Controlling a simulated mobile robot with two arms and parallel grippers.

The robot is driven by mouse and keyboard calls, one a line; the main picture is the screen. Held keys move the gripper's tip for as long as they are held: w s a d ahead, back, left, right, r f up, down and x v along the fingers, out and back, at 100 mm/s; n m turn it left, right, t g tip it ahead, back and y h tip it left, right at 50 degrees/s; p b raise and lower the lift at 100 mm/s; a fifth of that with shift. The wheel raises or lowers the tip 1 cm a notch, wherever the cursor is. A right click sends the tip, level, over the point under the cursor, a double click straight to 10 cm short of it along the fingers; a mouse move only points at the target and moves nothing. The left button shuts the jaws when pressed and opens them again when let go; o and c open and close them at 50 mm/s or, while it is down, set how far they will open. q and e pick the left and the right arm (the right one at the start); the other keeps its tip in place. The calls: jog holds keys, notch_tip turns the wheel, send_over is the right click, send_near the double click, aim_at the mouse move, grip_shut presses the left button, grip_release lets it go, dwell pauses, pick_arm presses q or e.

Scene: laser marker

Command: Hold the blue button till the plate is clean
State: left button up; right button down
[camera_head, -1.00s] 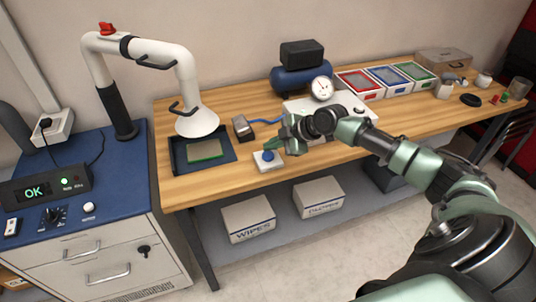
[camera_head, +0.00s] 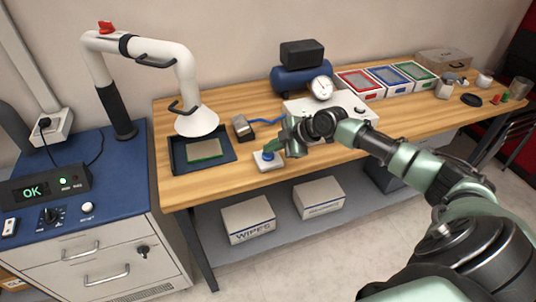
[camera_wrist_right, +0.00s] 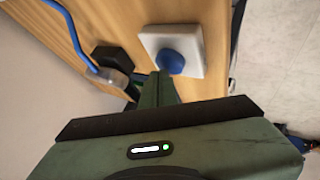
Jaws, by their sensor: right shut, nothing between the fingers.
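The blue button (camera_head: 267,156) sits on a small white box (camera_head: 275,165) near the front edge of the wooden bench. My right gripper (camera_head: 271,148) is shut and empty, its fingertips right by the button. In the right wrist view the fingertips (camera_wrist_right: 157,82) show just beside the blue button (camera_wrist_right: 171,62) on its white box (camera_wrist_right: 192,44); I cannot tell if they touch. The plate (camera_head: 204,150), grey-beige with a green edge, lies in a dark tray (camera_head: 231,157) under the white fume hood (camera_head: 197,122). My left gripper is out of view.
A blue compressor tank (camera_head: 290,82) with a gauge is at the back. A blue-topped cabinet (camera_head: 105,165) at left carries a display reading OK (camera_head: 32,191).

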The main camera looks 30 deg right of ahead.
aim_at(271, 155)
jog(key=shift+f+b, duration=0.35)
jog(key=shift+f, duration=0.15)
dwell(1.9)
jog(key=shift+r+p, duration=0.7)
jog(key=shift+r, duration=0.35)
notch_tip(271, 155, up, 5)
jog(key=p, duration=0.3)
jog(key=shift+p, duration=0.35)
